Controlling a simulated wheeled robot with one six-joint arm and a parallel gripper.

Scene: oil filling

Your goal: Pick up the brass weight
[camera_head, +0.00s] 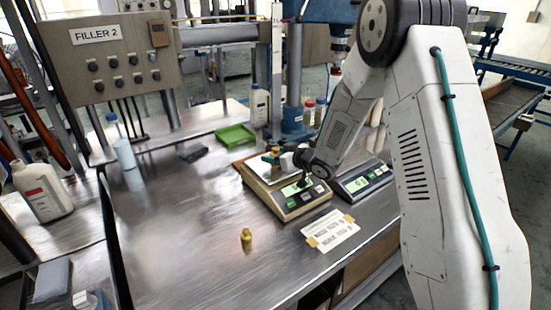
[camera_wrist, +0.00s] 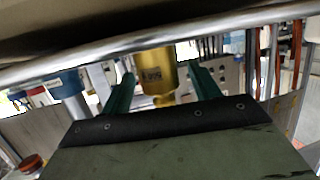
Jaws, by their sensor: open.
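A small brass weight (camera_head: 246,238) stands upright on the bare metal table at the front, well away from my gripper. My gripper (camera_head: 272,160) is low over the pan of the beige scale (camera_head: 300,205). In the wrist view, which looks upside down, a brass cylinder with a label and a narrow knob (camera_wrist: 157,62) is between the two green fingers of my gripper (camera_wrist: 161,78). The fingers are open, with a gap visible on both sides of it. It appears to stand on a metal-rimmed surface. In the head view my wrist and fingers partly hide that spot.
A second, darker scale (camera_head: 365,180) stands right of the beige one. A taped paper card (camera_head: 331,232) lies in front. A green tray (camera_head: 235,136), a dark block (camera_head: 192,153) and a clear bottle (camera_head: 122,145) are behind and left. The table's middle is clear.

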